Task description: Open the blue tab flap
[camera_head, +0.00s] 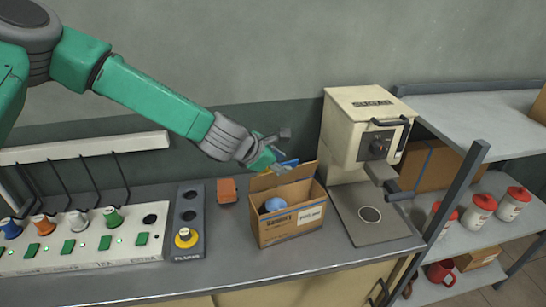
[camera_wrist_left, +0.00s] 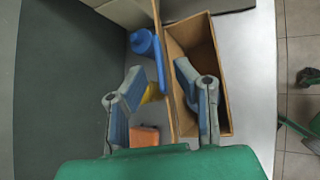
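An open cardboard box (camera_head: 291,225) stands on the counter with a raised flap at its back (camera_head: 284,177). A blue tab (camera_head: 287,165) shows at the top of this flap; in the left wrist view a blue strip (camera_wrist_left: 159,62) lies along the flap's edge. My left gripper (camera_head: 279,149) is at the flap, above the back of the box. In the wrist view its fingers (camera_wrist_left: 160,72) are spread, one on each side of the flap edge, with no clear grip on it. A round blue thing (camera_head: 275,204) shows in the box. My right gripper is out of view.
An orange block (camera_head: 227,190) and a dark holder with a yellow knob (camera_head: 186,237) are to the left, beside a button panel (camera_head: 85,240). A shelf with red-lidded jars (camera_head: 483,209) is at the right.

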